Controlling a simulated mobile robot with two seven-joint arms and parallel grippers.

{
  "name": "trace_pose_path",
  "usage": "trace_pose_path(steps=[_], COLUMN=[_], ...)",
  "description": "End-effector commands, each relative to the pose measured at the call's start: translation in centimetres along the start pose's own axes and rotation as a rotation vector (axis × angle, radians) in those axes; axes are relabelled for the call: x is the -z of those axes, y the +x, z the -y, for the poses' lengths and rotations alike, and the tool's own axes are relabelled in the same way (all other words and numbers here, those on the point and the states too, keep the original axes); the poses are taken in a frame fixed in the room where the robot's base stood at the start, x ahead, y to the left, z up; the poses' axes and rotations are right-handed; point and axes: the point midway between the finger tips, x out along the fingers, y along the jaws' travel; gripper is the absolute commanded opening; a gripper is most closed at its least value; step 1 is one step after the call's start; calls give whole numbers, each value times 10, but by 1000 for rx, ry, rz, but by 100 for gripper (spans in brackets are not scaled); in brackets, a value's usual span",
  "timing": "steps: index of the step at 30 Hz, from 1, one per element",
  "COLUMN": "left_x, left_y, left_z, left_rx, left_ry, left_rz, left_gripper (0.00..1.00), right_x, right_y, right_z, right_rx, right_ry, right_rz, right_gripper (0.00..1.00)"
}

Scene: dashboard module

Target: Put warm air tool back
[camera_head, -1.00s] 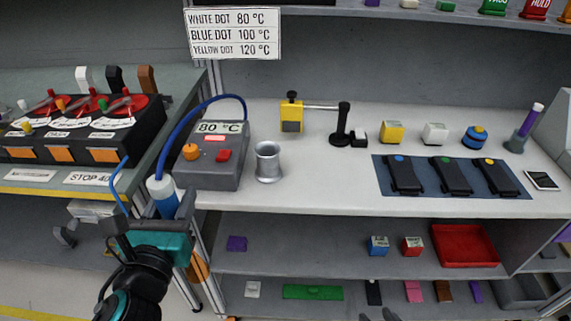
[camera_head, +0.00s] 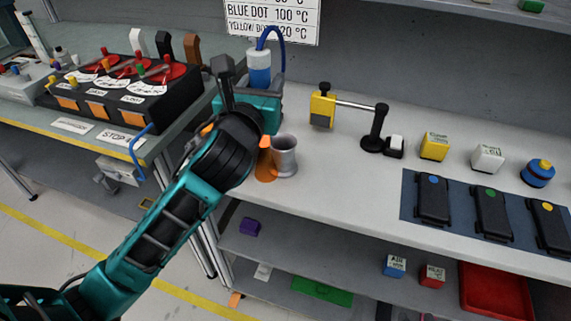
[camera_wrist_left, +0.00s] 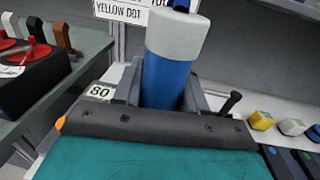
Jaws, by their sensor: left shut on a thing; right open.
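The warm air tool (camera_head: 259,68) is a blue cylinder with a white upper part and a blue hose curving up from it. My left gripper (camera_head: 254,88) is shut on it and holds it roughly upright above the bench, at the back left. The tool also shows between the fingers in the left wrist view (camera_wrist_left: 172,65). The silver flared cup (camera_head: 285,156) stands on the bench just right of and below the gripper; its inside is not clearly visible. The grey heater box is mostly hidden behind my left gripper; its 80 label (camera_wrist_left: 100,92) shows in the left wrist view. My right gripper is not in view.
A yellow block with a rod and black stand (camera_head: 322,106) is to the right. Small blocks and a blue mat (camera_head: 410,209) with black devices lie further right. The black box with red dials (camera_head: 120,90) is at left. Bench front between cup and mat is clear.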

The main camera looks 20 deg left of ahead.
Motion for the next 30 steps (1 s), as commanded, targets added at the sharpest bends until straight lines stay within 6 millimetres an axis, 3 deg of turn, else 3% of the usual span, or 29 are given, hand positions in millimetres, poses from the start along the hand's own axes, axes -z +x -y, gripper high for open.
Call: trace_pose_path(steps=[1,6,10,14,17,20,30], left_x=[-22,-69,-93,-104,-96,-73,20], left_y=[11,32,40,42,43,43,42], left_z=[4,17,24,28,29,29,30], left_rx=[1,15,29,37,38,39,39], left_ry=[-1,-2,-2,-2,-2,-2,-5], left_rz=[14,12,7,4,-2,-8,-3], left_gripper=[11,11,11,11,11,11,11], right_x=[0,0,0,0,0,0,-13], right_y=[0,0,0,0,0,0,8], right_z=[0,0,1,1,1,1,1], right_rx=[0,1,2,2,2,2,2], right_ry=[0,0,0,0,0,0,0], right_rz=[0,0,0,0,0,1,0], right_gripper=[43,43,43,43,43,43,43])
